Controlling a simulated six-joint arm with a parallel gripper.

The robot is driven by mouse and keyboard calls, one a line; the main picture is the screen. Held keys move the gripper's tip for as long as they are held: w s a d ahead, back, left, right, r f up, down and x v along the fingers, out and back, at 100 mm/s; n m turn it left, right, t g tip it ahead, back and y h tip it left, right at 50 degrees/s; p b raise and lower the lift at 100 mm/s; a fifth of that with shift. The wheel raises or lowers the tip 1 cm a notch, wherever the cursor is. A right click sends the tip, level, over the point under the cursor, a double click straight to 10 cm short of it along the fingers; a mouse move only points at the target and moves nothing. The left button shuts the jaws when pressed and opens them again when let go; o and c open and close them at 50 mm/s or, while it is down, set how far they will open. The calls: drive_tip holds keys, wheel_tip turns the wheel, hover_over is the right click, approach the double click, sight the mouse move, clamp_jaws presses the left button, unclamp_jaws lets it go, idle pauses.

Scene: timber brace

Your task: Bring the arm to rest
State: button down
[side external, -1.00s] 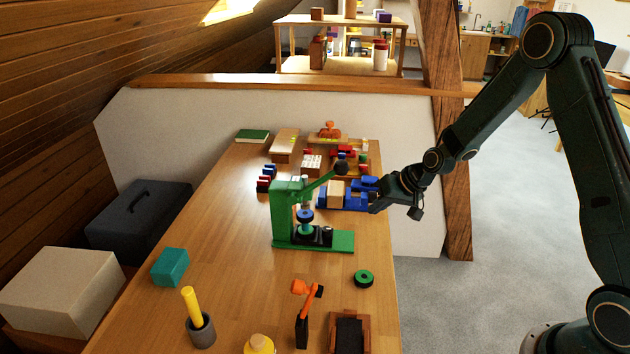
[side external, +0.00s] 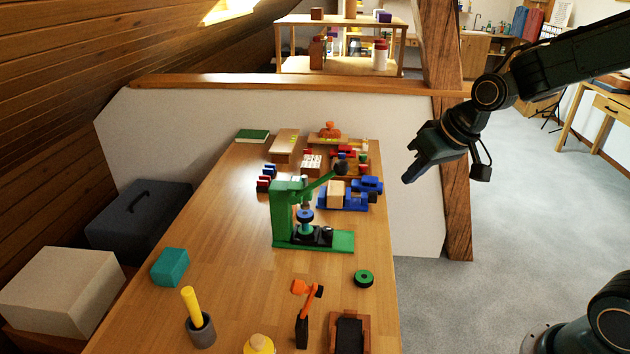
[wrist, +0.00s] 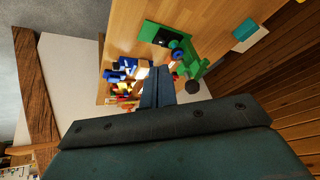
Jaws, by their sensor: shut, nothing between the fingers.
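My gripper (side external: 410,177) is shut and empty. In the side view it hangs in the air just off the right edge of the workbench (side external: 240,270), above the level of the benchtop. It points down and to the left. In the wrist view the closed fingers (wrist: 157,90) point toward the bench and the things on it. The fingers touch nothing that I can see. The upper part of my arm runs out of the side view at the right.
A green press (side external: 285,222) with a dark-knobbed lever stands mid-bench. A blue vise-like fixture (side external: 357,200) with a wooden block is near the right edge. A timber post (side external: 457,190) stands behind my gripper. The floor (side external: 520,220) to the right is clear.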

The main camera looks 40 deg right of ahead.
drive_tip(key=s+a+r, duration=0.1)
drive_tip(key=s+r, duration=0.2)
drive_tip(key=s, duration=0.6)
drive_tip(key=s+a+r+n+h, duration=0.1)
drive_tip(key=s+r, duration=0.2)
drive_tip(key=s, duration=0.7)
drive_tip(key=shift+s, duration=0.25)
